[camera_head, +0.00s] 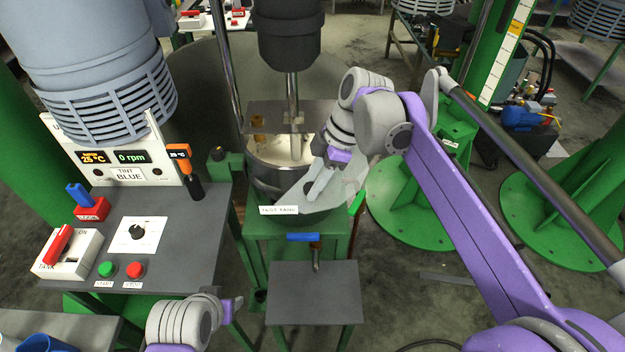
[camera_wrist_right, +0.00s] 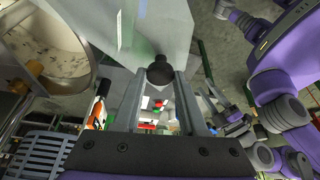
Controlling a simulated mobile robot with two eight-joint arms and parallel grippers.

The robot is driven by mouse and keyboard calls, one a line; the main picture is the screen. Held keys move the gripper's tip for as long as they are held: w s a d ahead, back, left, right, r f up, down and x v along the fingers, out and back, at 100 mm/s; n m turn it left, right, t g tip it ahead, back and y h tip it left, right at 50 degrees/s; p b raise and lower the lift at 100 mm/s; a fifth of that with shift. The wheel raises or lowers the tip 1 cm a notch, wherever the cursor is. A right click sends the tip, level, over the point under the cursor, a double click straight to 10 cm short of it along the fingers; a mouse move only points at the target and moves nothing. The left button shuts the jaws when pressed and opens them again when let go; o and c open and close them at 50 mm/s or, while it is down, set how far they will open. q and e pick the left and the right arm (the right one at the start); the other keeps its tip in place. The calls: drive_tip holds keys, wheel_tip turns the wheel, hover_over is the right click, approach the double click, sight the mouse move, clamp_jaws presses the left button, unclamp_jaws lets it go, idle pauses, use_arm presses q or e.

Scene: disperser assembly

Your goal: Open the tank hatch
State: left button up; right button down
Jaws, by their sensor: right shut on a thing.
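The test tank (camera_head: 262,178) stands at the centre of the head view, with pale contents visible through its open top. The tank hatch (camera_head: 290,201) is a pale grey plate at the tank's front side, tilted up off the opening. My right gripper (camera_head: 312,194) is at the hatch, partly covering it. In the right wrist view, its two fingers are shut on the hatch's dark round knob (camera_wrist_right: 160,72). The hatch (camera_wrist_right: 150,30) fills the top middle there, with the tank opening (camera_wrist_right: 48,45) at left. My left gripper (camera_head: 235,308) is low, away from the tank; its opening is unclear.
A control panel (camera_head: 185,230) with switches, a dial and buttons stands left of the tank.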

drive_tip(key=shift+c, duration=2.2)
unclamp_jaws()
drive_tip(key=p+v, duration=0.1)
drive_tip(key=v, duration=0.9)
drive_tip(key=shift+r, duration=0.4)
drive_tip(key=shift+d, duration=0.1)
drive_tip(key=s+d+f+m+t+h, duration=0.2)
drive_tip(key=s+d+f+m, duration=0.4)
drive_tip(key=s+f+m, duration=0.3)
drive_tip(key=s+d+f+m+t+h, duration=0.2)
drive_tip(key=s+d+f+m+t, duration=0.2)
drive_tip(key=s+f+m, duration=0.6)
wheel_tip(320, 180, down, 5)
drive_tip(key=d, duration=0.2)
drive_tip(key=shift+s+d+r+m+h, duration=0.2)
drive_tip(key=shift+d+m+h, duration=0.1)
drive_tip(key=shift+d, duration=0.1)
